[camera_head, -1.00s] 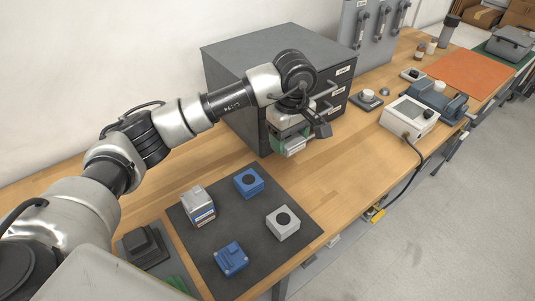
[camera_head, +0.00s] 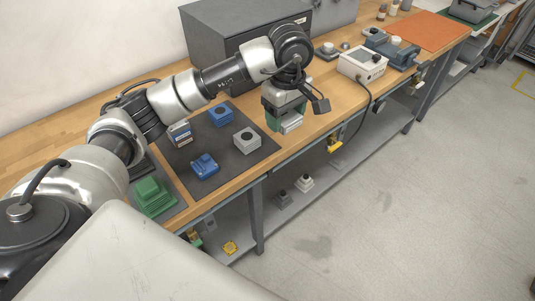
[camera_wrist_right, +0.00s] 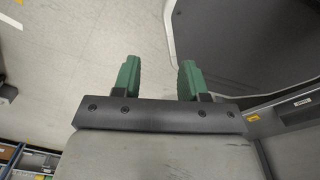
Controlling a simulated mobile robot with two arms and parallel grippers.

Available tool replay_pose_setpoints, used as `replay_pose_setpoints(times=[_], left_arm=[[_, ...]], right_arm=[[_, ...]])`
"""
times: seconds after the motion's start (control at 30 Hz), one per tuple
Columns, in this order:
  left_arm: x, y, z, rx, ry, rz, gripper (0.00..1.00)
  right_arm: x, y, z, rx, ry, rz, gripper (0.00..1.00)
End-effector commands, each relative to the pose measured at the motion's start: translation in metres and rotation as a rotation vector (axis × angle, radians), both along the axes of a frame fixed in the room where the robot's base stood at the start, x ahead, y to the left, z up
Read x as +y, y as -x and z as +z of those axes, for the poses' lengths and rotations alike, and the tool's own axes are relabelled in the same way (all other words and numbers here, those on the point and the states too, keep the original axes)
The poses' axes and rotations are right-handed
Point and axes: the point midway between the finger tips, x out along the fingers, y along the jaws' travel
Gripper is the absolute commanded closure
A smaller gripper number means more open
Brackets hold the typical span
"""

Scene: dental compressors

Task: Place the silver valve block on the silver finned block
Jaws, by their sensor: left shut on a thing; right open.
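My left gripper (camera_head: 283,121) is shut on the silver valve block (camera_head: 291,124), which shows as a pale block partly hidden by the green fingers. It is held to the right of the dark mat, near the bench's front edge. My right gripper (camera_wrist_right: 159,80) is open and empty in the right wrist view, over the floor.
On the dark mat (camera_head: 188,153) are a blue block with an opening (camera_head: 220,115), a lower blue block (camera_head: 204,166) and a silver, striped block (camera_head: 180,133). A green stepped block (camera_head: 151,195) is nearer. A grey drawer cabinet (camera_head: 235,38) stands behind; a white device (camera_head: 362,63) is right.

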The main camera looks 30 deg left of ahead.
Motion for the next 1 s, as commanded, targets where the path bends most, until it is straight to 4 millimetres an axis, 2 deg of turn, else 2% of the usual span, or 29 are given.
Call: replay_pose_setpoints(times=[0.17, 0.3, 0.4, 0.6, 0.8, 1.0], left_arm=[[0.021, 0.000, -0.008, 0.003, -0.003, 0.014, 0.68], [0.053, -0.004, -0.026, 0.005, -0.005, 0.016, 0.68], [0.075, -0.007, -0.039, 0.002, -0.004, 0.014, 0.68], [0.110, -0.013, -0.061, 0.001, -0.003, 0.011, 0.68], [0.119, -0.014, -0.071, 0.000, -0.001, 0.007, 0.68], [0.119, -0.014, -0.096, 0.004, -0.001, 0.007, 0.68]], right_arm=[[0.008, -0.008, 0.007, -0.011, -0.011, -0.003, 0.57], [0.023, -0.030, 0.018, -0.048, -0.032, -0.006, 0.57], [0.030, -0.038, 0.025, -0.063, -0.041, -0.006, 0.57], [0.026, -0.032, 0.032, -0.052, -0.035, -0.003, 0.57], [0.016, -0.015, 0.034, -0.024, -0.023, -0.001, 0.57], [0.015, -0.016, 0.044, -0.024, -0.020, -0.003, 0.57]])
